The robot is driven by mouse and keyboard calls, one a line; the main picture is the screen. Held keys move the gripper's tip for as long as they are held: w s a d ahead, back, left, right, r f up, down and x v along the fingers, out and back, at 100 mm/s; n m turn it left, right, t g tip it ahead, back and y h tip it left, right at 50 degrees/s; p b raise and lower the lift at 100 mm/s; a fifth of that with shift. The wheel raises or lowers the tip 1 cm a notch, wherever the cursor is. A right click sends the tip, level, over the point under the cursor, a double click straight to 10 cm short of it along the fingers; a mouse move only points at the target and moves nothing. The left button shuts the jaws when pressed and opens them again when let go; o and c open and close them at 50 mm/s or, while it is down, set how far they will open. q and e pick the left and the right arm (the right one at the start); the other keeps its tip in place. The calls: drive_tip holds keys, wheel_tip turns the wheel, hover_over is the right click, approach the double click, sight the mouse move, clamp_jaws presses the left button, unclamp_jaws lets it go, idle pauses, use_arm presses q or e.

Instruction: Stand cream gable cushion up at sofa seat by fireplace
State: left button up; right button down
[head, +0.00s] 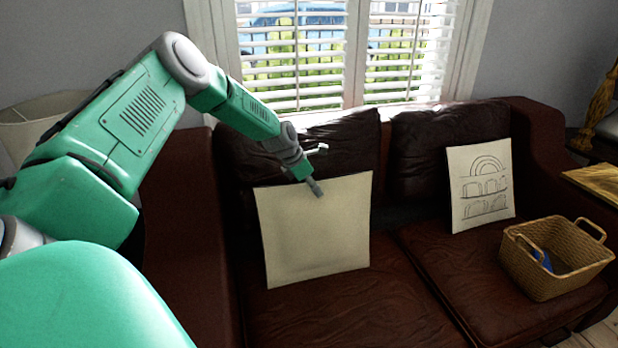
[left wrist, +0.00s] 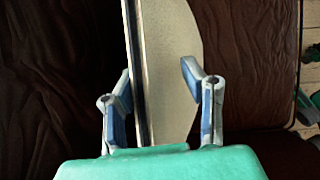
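A square cream cushion (head: 315,235) with a plain face toward me stands on the left seat of the dark brown leather sofa (head: 340,318), leaning slightly back. No gable drawing shows on this face. My left gripper (head: 316,170) is at its top edge, one finger in front of the face. In the left wrist view, the cushion (left wrist: 168,70) runs between the spread fingers of the left gripper (left wrist: 157,72). The left finger is close by its dark edge, the right one over its face with a gap. My right gripper is not seen. No fireplace shows.
Another cream cushion (head: 480,185) with drawn arches leans on the right seat back. A wicker basket (head: 548,285) with something blue inside stands at the right seat's front. A window (head: 340,55) with white blinds is behind. A lampshade (head: 30,125) is at left.

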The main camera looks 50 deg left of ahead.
use_arm(q)
drive_tip(key=d+v, duration=0.1)
drive_tip(key=v, duration=1)
drive_tip(key=s+d+f+m+g, duration=0.1)
drive_tip(key=s+d+f+m, duration=0.2)
drive_tip(key=d+f+m, duration=0.3)
drive_tip(key=s+d+f+m+y, duration=0.1)
drive_tip(key=s+d+f+m, duration=0.35)
drive_tip(key=d, duration=0.25)
drive_tip(key=s+d+f+m+g, duration=0.1)
drive_tip(key=s+d+f+m, duration=0.1)
drive_tip(key=d+f+m, duration=0.4)
drive_tip(key=s+d+f+m+g, duration=0.1)
drive_tip(key=s+d+m, duration=0.3)
drive_tip(key=s, duration=0.4)
drive_tip(key=s+d+f+m, duration=0.3)
drive_tip(key=s+m, duration=0.3)
drive_tip(key=s, duration=0.3)
drive_tip(key=s+d+f+m+g+y, duration=0.1)
drive_tip(key=s+d+m, duration=0.3)
drive_tip(key=s, duration=0.4)
drive_tip(key=shift+s+d+f+m+g, duration=0.3)
drive_tip(key=shift+s+f+m, duration=0.15)
drive_tip(key=shift+m, duration=0.3)
drive_tip(key=shift+w, duration=0.2)
